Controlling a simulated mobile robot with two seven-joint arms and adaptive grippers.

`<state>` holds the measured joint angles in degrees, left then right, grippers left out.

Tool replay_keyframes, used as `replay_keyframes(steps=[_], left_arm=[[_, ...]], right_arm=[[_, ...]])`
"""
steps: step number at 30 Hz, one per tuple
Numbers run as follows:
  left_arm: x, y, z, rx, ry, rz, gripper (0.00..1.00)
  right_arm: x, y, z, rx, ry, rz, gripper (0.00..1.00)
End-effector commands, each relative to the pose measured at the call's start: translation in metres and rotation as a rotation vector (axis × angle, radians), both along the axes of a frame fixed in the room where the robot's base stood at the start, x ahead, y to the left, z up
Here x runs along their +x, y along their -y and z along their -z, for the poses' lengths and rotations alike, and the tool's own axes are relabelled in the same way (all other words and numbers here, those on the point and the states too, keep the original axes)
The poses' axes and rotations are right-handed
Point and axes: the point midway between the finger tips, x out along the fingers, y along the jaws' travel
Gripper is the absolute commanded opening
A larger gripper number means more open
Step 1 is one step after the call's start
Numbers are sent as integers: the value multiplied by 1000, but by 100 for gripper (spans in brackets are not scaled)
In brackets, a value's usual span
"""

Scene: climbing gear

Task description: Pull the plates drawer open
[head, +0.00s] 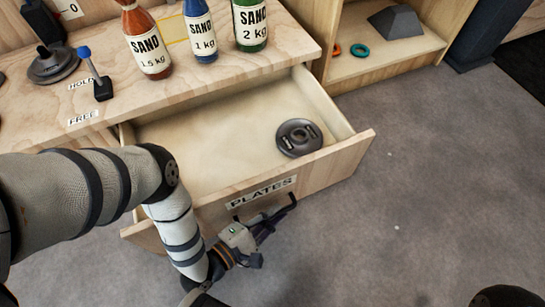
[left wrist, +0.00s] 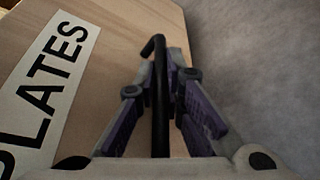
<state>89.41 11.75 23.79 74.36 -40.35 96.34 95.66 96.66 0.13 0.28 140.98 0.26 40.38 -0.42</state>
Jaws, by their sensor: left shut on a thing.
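The plates drawer (head: 336,163) is pulled out from the wooden bench, with its inside showing. A label reading PLATES (head: 262,192) is on its front. A dark grey round weight plate (head: 299,138) lies inside towards the right. My left gripper (head: 268,222) is at the drawer front below the label, shut on the black bar handle (head: 291,203). In the left wrist view the handle (left wrist: 159,95) runs between the two fingers, with the label (left wrist: 48,90) at the left. My right gripper is not in view.
Sand bottles in red (head: 148,42), blue (head: 200,30) and green (head: 249,25) stand on the bench top. A lever (head: 97,78) stands by the HOLD and FREE labels. An open shelf (head: 365,62) stands at the right. The grey floor (head: 420,190) right of the drawer is clear.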

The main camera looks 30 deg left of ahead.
Motion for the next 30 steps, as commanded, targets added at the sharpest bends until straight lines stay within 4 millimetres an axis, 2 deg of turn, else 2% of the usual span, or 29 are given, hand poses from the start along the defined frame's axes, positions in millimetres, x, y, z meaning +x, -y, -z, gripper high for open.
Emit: replay_keyframes(steps=[2,3,6,16,19,27,30], left_arm=[[0,-1,0,0,0,-1,0],[0,-1,0,0,0,-1,12],[0,-1,0,0,0,-1,30],[-5,-2,0,1,-3,1,30],[-24,-9,-4,1,-5,-1,30],[-89,-31,-20,1,-5,-1,30],[-103,-35,-23,1,-3,-1,30]], right_arm=[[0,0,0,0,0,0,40],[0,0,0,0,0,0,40],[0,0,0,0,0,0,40],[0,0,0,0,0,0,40],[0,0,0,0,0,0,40],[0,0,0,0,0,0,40],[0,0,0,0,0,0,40]])
